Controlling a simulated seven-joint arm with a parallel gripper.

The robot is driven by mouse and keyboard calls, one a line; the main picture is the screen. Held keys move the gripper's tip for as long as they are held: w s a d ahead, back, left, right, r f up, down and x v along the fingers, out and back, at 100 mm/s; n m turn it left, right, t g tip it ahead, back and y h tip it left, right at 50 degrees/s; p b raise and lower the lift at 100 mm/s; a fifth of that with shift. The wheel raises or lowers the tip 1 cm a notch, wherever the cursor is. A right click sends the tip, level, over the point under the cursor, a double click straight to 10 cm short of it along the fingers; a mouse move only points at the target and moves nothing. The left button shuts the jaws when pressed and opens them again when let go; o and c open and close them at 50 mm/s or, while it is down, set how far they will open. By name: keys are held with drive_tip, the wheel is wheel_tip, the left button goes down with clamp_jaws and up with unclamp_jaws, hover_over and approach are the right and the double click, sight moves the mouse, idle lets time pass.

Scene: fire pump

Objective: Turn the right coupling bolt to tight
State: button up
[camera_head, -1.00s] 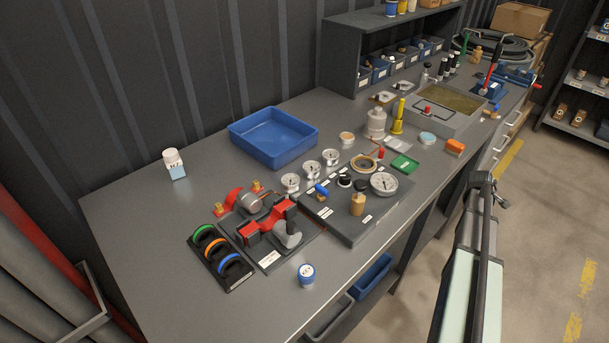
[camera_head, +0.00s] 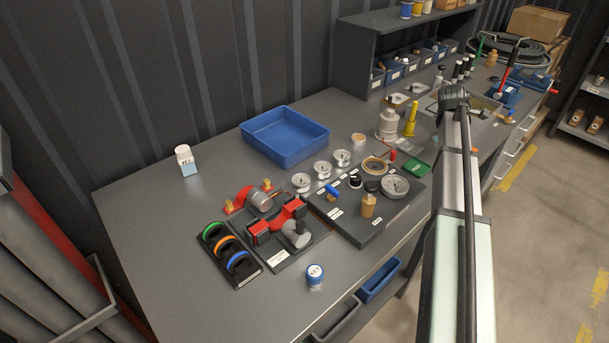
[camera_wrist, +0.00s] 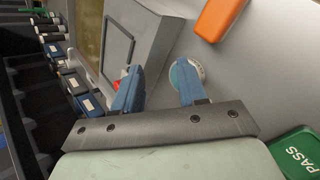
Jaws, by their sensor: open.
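The pump unit has a red coupling (camera_head: 238,199) around a grey cylinder in the head view, at the front left of the bench. Two small brass bolts stand at it: a left one (camera_head: 228,207) and a right one (camera_head: 267,185). I cannot tell how tight either is. My gripper (camera_wrist: 160,72) shows in the wrist view with two blue fingers apart and nothing held between them. It is over the right part of the bench, far from the coupling. In the head view my own arm hides the gripper.
A blue tray (camera_head: 285,138) stands behind the pump. A gauge panel (camera_head: 375,222) lies to its right. A blue-capped jar (camera_head: 315,276) is in front. In the wrist view, a green PASS plate (camera_wrist: 298,153), an orange block (camera_wrist: 218,18) and a pale disc (camera_wrist: 196,72) lie near my gripper.

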drive_tip(key=s+a+r+n+g+y, duration=0.1)
drive_tip(key=a+r+n+y, duration=0.15)
drive_tip(key=a, duration=1.65)
wheel_tip(320, 180, up, 6)
drive_tip(key=n+g+y, duration=0.3)
drive_tip(key=n+g, duration=0.3)
drive_tip(key=n, duration=0.3)
hover_over(265, 181)
wheel_tip(265, 181, down, 13)
drive_tip(key=shift+f, duration=0.2)
drive_tip(key=shift+c, duration=0.2)
clamp_jaws()
